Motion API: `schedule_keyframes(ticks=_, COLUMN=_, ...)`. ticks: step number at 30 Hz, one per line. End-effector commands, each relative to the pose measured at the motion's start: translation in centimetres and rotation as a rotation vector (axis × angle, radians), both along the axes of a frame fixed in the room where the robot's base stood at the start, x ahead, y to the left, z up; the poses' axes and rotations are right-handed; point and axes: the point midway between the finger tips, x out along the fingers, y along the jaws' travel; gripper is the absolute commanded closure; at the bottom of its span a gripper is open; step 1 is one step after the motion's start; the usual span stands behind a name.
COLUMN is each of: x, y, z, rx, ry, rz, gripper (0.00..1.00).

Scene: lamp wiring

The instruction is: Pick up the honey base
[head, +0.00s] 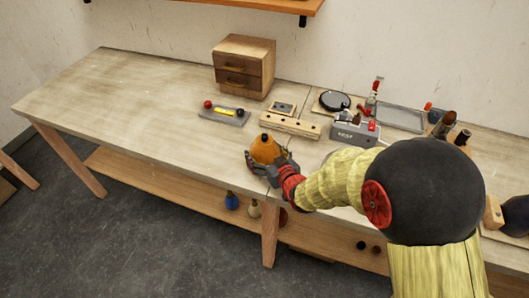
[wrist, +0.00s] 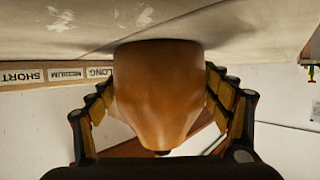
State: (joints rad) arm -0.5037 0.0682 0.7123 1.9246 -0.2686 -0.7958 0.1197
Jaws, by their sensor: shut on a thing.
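The honey base (head: 264,149) is a rounded orange-brown body with a dark tip on top. It is at the front edge of the workbench in the head view. My gripper (head: 268,163) is around it, with fingers on both sides. In the wrist view the honey base (wrist: 158,90) fills the middle, between the two segmented fingers, which press against its sides. Its wide end is toward the bench surface; I cannot tell whether it touches the bench. Its far side is hidden.
Behind stand a small wooden drawer box (head: 244,68), a grey tray with coloured parts (head: 224,116) and a wooden block with holes (head: 290,125). A grey test box (head: 355,133) is to the right. The bench's left side is clear. A blue item (head: 231,200) sits on the lower shelf.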

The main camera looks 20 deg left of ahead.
Motion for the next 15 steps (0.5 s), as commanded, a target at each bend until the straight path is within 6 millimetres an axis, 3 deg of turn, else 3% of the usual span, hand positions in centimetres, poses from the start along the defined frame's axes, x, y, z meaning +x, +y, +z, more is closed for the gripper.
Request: schedule_keyframes(ticks=15, x=0.22, y=0.12, z=0.50, rx=0.005, ry=-0.009, rz=0.000, gripper=0.83)
